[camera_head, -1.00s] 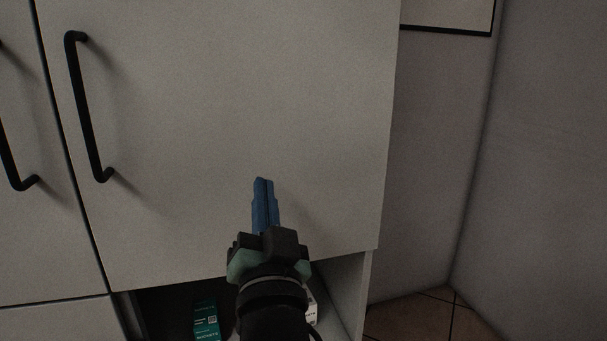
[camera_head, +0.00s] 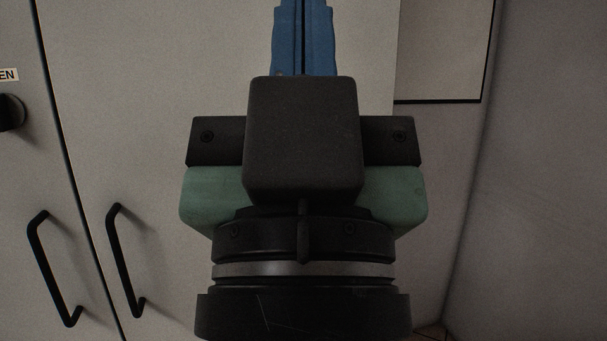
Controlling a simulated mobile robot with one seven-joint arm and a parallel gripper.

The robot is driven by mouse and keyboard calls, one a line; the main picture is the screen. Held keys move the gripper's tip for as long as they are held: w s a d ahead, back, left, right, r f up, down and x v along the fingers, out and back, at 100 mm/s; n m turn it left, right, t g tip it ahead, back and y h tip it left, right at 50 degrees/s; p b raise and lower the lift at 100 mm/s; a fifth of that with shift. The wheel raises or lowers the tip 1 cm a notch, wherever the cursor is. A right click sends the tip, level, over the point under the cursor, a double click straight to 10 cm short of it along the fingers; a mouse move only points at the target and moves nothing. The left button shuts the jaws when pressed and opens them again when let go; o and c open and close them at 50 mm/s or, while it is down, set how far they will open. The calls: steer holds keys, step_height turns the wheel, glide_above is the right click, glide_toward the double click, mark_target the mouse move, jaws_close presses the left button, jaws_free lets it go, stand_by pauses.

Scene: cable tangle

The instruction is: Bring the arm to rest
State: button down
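My gripper (camera_head: 303,30) fills the middle of the head view, close to the camera. Its blue fingers point up and run out of the top of the picture. The two fingers lie side by side with only a thin dark line between them, and nothing shows between the visible parts. The fingertips themselves are out of view. The dark and green gripper body hides part of the cabinet behind it.
A pale cabinet door (camera_head: 165,120) with a black handle (camera_head: 124,262) stands behind my gripper. Another door to its left has a black handle (camera_head: 52,270) and a dark knob (camera_head: 10,112). A plain wall (camera_head: 535,190) is at the right.

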step_height(320, 180, up, 20)
steer(key=p, duration=1.7)
steer(key=shift+p, duration=0.3)
